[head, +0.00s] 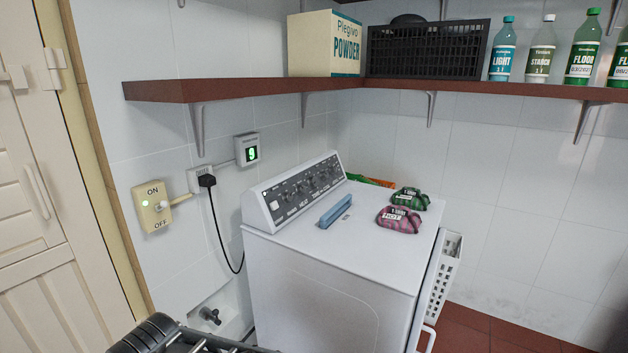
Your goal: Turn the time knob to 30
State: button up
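The white washing machine (325,285) stands against the tiled wall in the head view. Its dark control panel (303,190) slopes at the back left of the top and carries a row of several small knobs. The labels and pointer positions are too small to read, so I cannot tell which knob is the time knob or where it is set. My gripper does not show clearly; only a dark part of my own arm shows at the bottom left edge.
A blue bar (335,210) and two bags, pink (400,219) and green (410,198), lie on the machine's top. A wall switch (152,206) and small green display (250,152) are left. A red-brown shelf (240,88) overhangs. A white basket (440,275) is at right.

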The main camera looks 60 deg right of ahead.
aim_at(313, 182)
jog(key=z, duration=0.65)
jog(key=i, duration=0.9)
jog(key=z, duration=1.5)
jog(key=i, duration=0.5)
jog(key=z, duration=0.4)
